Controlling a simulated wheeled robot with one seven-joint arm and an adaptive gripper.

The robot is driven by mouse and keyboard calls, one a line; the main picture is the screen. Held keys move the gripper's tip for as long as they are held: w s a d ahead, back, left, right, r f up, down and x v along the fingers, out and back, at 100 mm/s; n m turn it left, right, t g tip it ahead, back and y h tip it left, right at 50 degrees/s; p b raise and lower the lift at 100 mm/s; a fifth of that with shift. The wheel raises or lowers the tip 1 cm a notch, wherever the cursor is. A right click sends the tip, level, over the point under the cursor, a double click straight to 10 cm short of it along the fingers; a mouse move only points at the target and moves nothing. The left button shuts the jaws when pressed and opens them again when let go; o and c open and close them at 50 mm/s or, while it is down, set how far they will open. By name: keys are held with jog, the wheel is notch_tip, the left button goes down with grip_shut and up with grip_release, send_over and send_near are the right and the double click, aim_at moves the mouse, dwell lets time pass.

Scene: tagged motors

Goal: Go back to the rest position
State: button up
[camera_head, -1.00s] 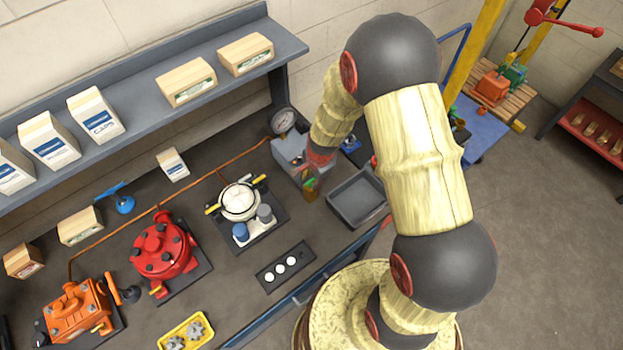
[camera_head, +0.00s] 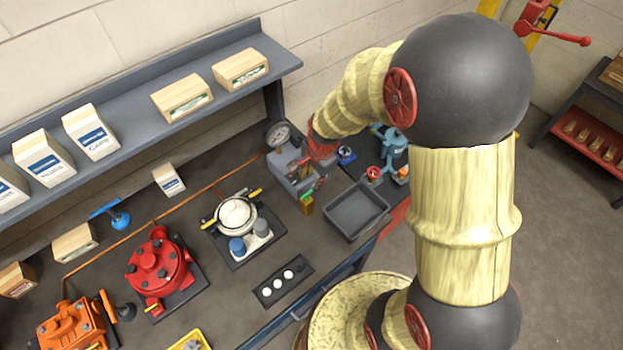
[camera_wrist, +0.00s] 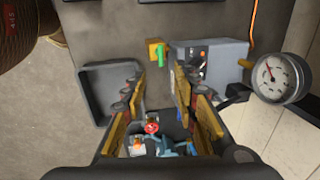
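My arm (camera_head: 465,210) stands bent at the right of the head view, and its wrist (camera_head: 322,146) reaches over the back right part of the bench. The gripper fingers are hard to make out there. In the wrist view my gripper (camera_wrist: 161,88) is open, with its two yellow-padded fingers apart and nothing held between them. A blue device with a red knob (camera_wrist: 151,127) shows below, between the fingers. It also appears as a blue pump (camera_head: 394,150) beside my arm in the head view.
A grey box (camera_head: 290,165) with a gauge (camera_head: 278,134) stands near my wrist, beside an empty grey tray (camera_head: 356,210). A red motor (camera_head: 160,268), an orange motor (camera_head: 72,328) and a white-topped unit (camera_head: 238,215) sit on the bench. The shelf (camera_head: 290,60) overhangs behind.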

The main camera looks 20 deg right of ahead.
dwell(0.4)
jog(key=s+r+n+t+b, duration=0.1)
jog(key=s+r+n+b, duration=0.1)
jog(key=s+n+b, duration=0.5)
jog(key=s+a+r+n+t+b, duration=0.1)
jog(key=s+r+n+t+b, duration=0.1)
jog(key=s+n+b, duration=0.5)
jog(key=s+r+b, duration=0.1)
jog(key=s+b, duration=0.3)
jog(key=b, duration=0.3)
jog(key=shift+s+r+n+h, duration=0.3)
jog(key=shift+s+r, duration=0.05)
jog(key=shift+a, duration=0.1)
jog(key=shift+o, duration=0.4)
